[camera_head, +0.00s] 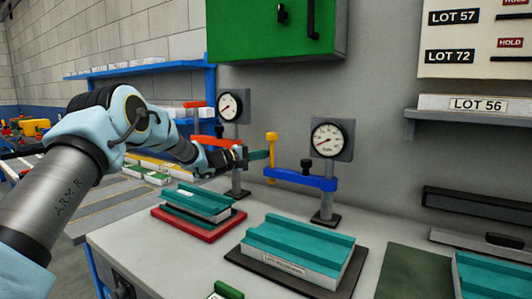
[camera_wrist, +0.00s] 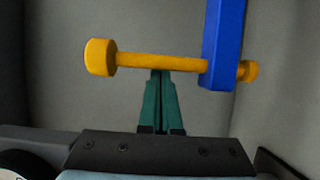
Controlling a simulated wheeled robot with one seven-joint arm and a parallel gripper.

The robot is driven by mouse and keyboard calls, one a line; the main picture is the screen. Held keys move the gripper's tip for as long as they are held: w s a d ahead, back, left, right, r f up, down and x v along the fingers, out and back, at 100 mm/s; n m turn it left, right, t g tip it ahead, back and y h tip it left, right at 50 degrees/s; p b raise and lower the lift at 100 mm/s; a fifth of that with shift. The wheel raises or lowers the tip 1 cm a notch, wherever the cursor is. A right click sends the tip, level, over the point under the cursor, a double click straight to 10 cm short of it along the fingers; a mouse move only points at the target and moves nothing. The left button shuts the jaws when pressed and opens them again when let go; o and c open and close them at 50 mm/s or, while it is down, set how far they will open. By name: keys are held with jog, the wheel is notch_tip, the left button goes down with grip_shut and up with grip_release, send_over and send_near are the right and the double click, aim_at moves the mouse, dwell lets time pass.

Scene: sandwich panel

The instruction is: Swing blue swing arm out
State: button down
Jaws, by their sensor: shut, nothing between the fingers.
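The blue swing arm (camera_head: 302,179) reaches out to the left from the post under the right gauge. A yellow handle bar (camera_head: 271,165) stands upright at its left end. In the wrist view the blue arm (camera_wrist: 224,45) crosses the yellow bar (camera_wrist: 150,61) near the bar's right end. My gripper (camera_head: 268,154) is shut and empty, with its green fingers just left of the bar. In the wrist view the fingertips (camera_wrist: 160,74) meet the bar's lower edge near its middle. I cannot tell whether they touch it.
A white-faced gauge (camera_head: 328,140) stands behind the blue arm. A second gauge (camera_head: 230,107) and an orange arm (camera_head: 212,141) are to the left. Teal panels (camera_head: 300,247) lie on the bench below. A green cabinet (camera_head: 270,30) hangs above.

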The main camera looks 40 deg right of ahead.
jog(key=shift+s+a, duration=0.25)
jog(key=shift+a, duration=0.05)
jog(key=shift+a, duration=0.15)
